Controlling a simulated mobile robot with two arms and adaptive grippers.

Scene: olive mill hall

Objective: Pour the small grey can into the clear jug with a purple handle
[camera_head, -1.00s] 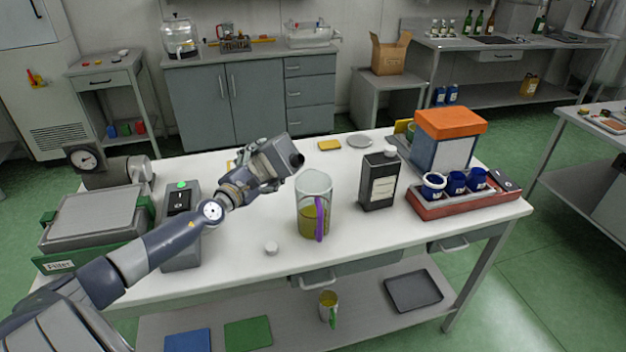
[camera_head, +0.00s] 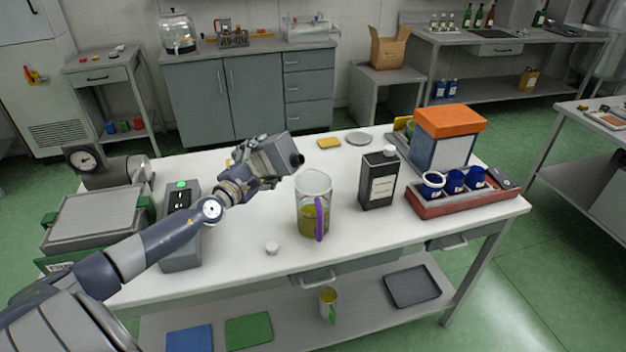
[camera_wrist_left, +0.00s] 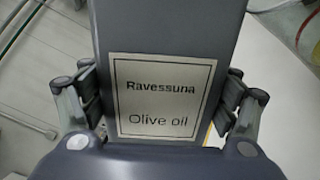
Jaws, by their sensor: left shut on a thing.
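The small grey can (camera_head: 275,157) is held tilted, nearly on its side, above and to the left of the clear jug's mouth in the head view. Its dark open end points right, toward the jug. My left gripper (camera_head: 262,169) is shut on it. The wrist view shows the can's label (camera_wrist_left: 164,96), reading "Ravessuna Olive oil", between the fingers. The clear jug with a purple handle (camera_head: 314,187) stands upright on the white table and holds yellow-green liquid. No stream is clearly visible. My right gripper is not in view.
A small white cap (camera_head: 271,247) lies left of the jug. A dark can with a white lid (camera_head: 378,184) stands right of it. A red tray (camera_head: 440,207) with blue cups is farther right. The front middle is clear.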

